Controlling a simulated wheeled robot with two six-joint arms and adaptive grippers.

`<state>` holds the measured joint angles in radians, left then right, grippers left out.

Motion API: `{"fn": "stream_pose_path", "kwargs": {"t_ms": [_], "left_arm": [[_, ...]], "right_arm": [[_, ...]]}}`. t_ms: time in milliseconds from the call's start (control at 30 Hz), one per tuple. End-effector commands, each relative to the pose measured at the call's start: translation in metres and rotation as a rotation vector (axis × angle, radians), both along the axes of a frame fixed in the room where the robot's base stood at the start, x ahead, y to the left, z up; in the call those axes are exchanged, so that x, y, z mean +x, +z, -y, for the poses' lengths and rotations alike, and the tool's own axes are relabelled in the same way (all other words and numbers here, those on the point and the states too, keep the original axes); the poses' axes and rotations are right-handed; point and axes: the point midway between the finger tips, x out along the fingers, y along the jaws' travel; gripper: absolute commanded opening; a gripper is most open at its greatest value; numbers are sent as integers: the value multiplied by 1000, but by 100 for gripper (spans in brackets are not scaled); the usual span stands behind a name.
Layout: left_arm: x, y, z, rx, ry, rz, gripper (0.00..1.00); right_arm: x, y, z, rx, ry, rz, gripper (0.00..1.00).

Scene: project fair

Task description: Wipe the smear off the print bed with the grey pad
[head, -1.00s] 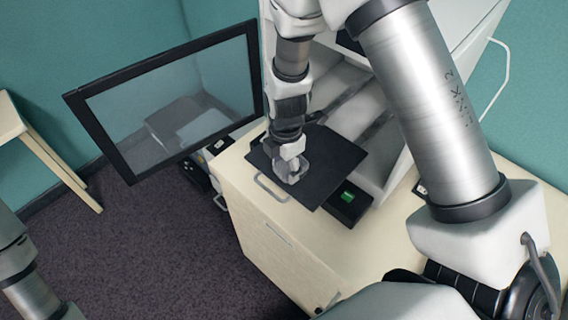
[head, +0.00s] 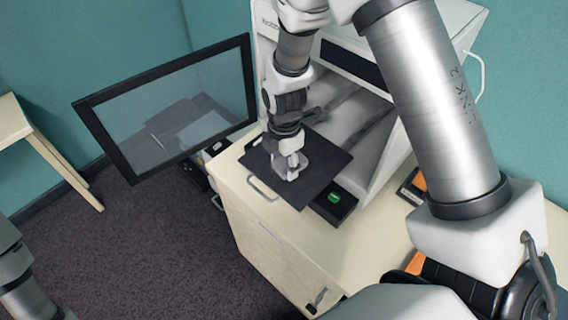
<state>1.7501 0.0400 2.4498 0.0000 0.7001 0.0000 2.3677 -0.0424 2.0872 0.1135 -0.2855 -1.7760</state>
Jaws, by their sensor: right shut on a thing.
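The print bed (head: 322,172) is a flat dark plate at the open front of the printer, in the middle of the head view. My right gripper (head: 289,170) reaches down over it from above and is shut on the grey pad (head: 291,174), a small grey piece mostly hidden by the fingers. The pad appears to be at the bed's surface, left of its middle; I cannot tell if it touches. I cannot make out a smear on the visible part of the bed. My left gripper is out of view.
The printer (head: 373,128) stands on a cream cabinet (head: 262,222), its framed glass door (head: 170,110) swung open to the left. A small black unit with a green screen (head: 335,198) is beside the bed. An orange-and-dark item (head: 414,186) lies right of the printer.

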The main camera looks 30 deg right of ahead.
Motion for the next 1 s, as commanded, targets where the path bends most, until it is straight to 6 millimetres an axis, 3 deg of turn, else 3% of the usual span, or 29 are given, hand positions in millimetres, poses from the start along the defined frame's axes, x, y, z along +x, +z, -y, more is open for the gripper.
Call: {"fn": "stream_pose_path", "kwargs": {"t_ms": [33, 300, 1000], "left_arm": [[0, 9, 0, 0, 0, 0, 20], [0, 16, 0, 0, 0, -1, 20], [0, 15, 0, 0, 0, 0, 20]], "right_arm": [[1, 9, 1, 0, -2, 1, 15], [2, 27, 3, 0, -9, 2, 15], [3, 27, 3, 0, -32, 1, 15]]}}
